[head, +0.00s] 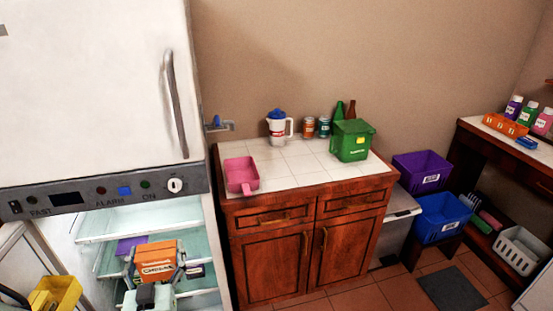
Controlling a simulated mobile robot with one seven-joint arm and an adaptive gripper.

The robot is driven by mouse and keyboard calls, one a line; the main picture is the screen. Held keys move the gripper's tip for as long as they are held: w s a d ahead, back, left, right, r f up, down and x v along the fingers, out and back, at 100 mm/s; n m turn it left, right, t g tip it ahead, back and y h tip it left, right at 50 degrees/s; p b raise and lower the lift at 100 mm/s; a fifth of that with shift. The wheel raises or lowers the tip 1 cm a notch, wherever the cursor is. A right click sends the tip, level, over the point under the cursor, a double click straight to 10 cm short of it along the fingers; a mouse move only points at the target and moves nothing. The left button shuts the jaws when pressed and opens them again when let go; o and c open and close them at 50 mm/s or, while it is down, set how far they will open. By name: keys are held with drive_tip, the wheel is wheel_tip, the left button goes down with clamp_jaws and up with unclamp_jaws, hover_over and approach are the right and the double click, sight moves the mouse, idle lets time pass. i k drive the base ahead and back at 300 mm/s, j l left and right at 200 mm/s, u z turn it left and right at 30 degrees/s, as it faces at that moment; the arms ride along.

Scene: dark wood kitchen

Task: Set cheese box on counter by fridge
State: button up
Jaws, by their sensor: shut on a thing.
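The orange cheese box (157,260) has dark lettering on its front and shows at the lower left, in front of the open lower part of the fridge (100,85). My gripper (155,272) is shut on the cheese box, with a finger at each side of it. The gripper's body hides the box's lower part. The white tiled counter (290,172) stands right of the fridge, on a dark wood cabinet. The box is apart from the counter, to its left and lower in the picture.
A pink scoop-like container (241,174) occupies the counter's left front. A white jug (279,127), cans, bottles and a green bin (352,140) stand along its back and right. The counter's middle front is clear. A fridge shelf (120,222) lies behind the box.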

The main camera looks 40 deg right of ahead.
sight(309, 171)
drive_tip(key=l+u, duration=0.25)
drive_tip(key=k+l+u, duration=0.1)
drive_tip(key=l+u, duration=0.15)
drive_tip(key=k+l+u, duration=0.1)
drive_tip(key=l, duration=0.25)
drive_tip(key=k+l+u, duration=0.1)
drive_tip(key=l, duration=0.2)
drive_tip(key=k+l+u, duration=0.1)
drive_tip(key=l, duration=0.25)
drive_tip(key=k+l+u, duration=0.1)
drive_tip(key=l, duration=0.2)
drive_tip(key=k+l, duration=0.15)
drive_tip(key=l, duration=0.25)
drive_tip(key=k+l, duration=0.2)
drive_tip(key=l, duration=0.2)
drive_tip(key=k+l, duration=0.15)
drive_tip(key=l, duration=0.6)
drive_tip(key=k+l, duration=0.15)
drive_tip(key=l, duration=0.2)
drive_tip(key=i+l, duration=0.1)
drive_tip(key=l, duration=0.15)
drive_tip(key=i+l, duration=0.15)
